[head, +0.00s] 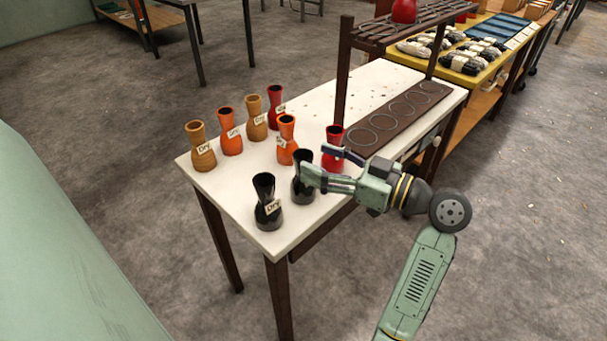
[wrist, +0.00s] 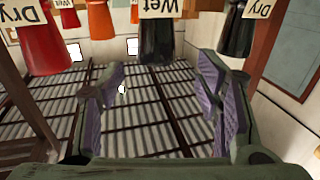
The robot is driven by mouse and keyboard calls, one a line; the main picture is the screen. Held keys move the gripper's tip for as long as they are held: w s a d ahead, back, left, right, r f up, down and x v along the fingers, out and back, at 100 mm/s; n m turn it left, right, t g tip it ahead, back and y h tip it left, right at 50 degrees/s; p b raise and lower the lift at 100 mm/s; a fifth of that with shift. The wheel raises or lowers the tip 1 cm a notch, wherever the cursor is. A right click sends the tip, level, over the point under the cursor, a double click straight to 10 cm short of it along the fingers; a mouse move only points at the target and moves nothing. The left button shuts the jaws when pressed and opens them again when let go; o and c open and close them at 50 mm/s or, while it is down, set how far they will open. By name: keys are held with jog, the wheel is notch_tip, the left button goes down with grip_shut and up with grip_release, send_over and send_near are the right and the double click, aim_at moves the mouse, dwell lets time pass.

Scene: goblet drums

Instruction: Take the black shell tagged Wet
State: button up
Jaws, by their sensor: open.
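The black shell tagged Wet (wrist: 160,42) is at the top middle of the wrist view, between and beyond my open fingers; its upper part is cut off by the frame. In the head view, a black shell (head: 302,192) stands on the white table, partly hidden by my gripper (head: 327,163), with no tag readable there. My gripper is open and empty, its fingers pointing left at that shell. Another black shell (head: 266,212), tagged Dry, stands nearer the table's front corner; it also shows at the right of the wrist view (wrist: 236,38).
A red shell (head: 333,158) stands close behind my gripper. Several orange, tan and red shells stand farther left and back on the white table (head: 240,186). A dark board with ring marks (head: 398,118) lies at the right under a slatted rack (head: 432,33).

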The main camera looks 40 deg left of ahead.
aim_at(312, 159)
jog(key=a, duration=0.1)
jog(key=a+p, duration=0.1)
jog(key=a, duration=0.2)
jog(key=shift+s+a+f+p, duration=0.25)
jog(key=shift+a+f+p, duration=0.05)
jog(key=shift+a+p, duration=0.1)
jog(key=shift+c, duration=0.3)
grip_shut()
